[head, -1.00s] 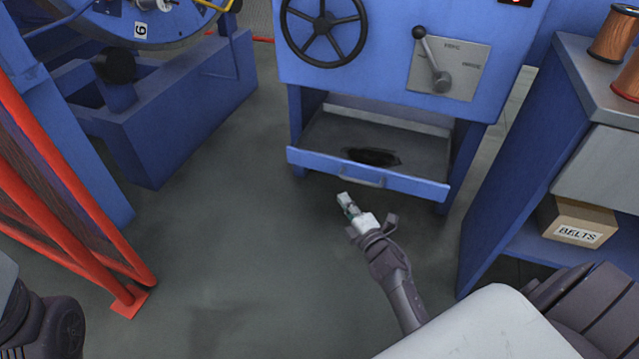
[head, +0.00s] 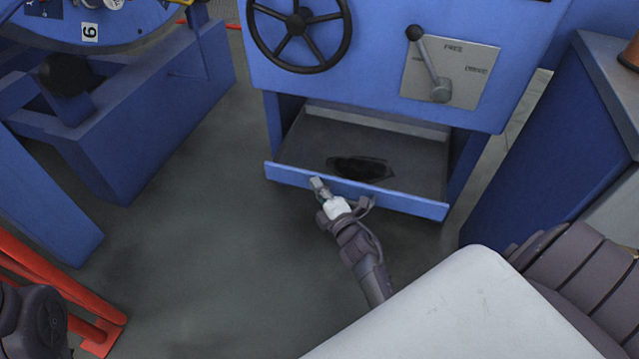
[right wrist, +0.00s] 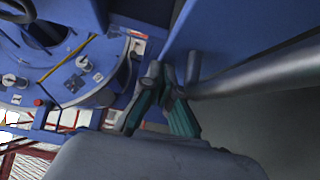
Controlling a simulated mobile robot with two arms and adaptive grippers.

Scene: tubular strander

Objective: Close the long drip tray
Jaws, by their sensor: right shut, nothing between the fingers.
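The long drip tray (head: 415,206) is a blue-fronted, grey-bottomed tray under the blue machine cabinet. It is pulled out toward me, with a dark puddle-like stain (head: 360,168) inside. My right gripper (head: 317,184) is shut and empty at the tray's front panel, left of its middle. In the head view it overlaps the panel; I cannot tell whether it touches. The right wrist view shows the closed fingers (right wrist: 168,92) close to the grey bar handle (right wrist: 255,73) and the blue panel. The tray's handle is hidden behind my gripper in the head view.
Above the tray, the cabinet carries a black handwheel (head: 298,24) and a lever on a grey plate (head: 452,72). A red guard frame (head: 50,305) stands at lower left. The floor before the tray is clear.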

